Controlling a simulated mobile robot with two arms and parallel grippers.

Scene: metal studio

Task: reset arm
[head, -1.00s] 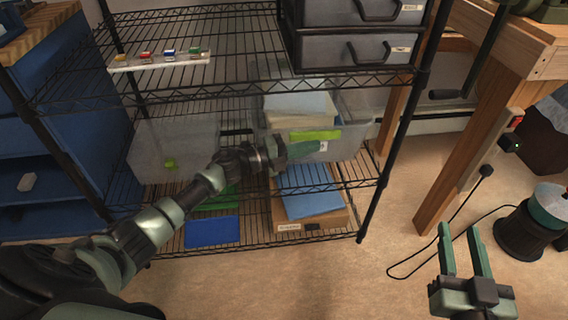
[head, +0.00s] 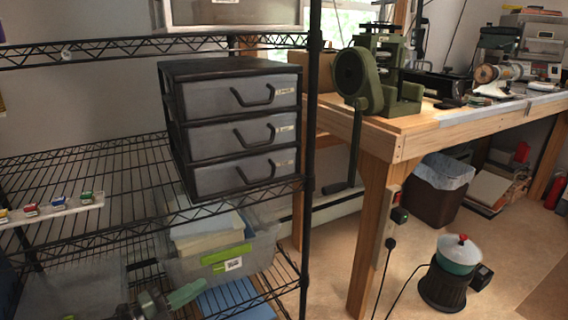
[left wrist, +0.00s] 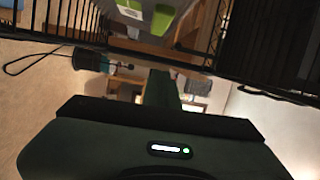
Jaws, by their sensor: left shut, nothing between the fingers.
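My left gripper (head: 187,293) shows at the bottom of the head view, its green fingers together and empty. It is in front of the lower part of the wire shelf, close to a clear bin (head: 222,262) with a lime-green latch; I cannot tell whether they touch. In the left wrist view the gripper's dark green fingers (left wrist: 162,92) point away from the camera with nothing held. Most of the left arm is below the head view's edge. My right gripper is out of view.
The black wire shelf's post (head: 311,150) stands right of a three-drawer unit (head: 235,125). A wooden workbench (head: 415,140) holds a green machine (head: 375,80). A pot on a dark stand (head: 452,270), with a cord nearby, is on the floor. Open floor lies around it.

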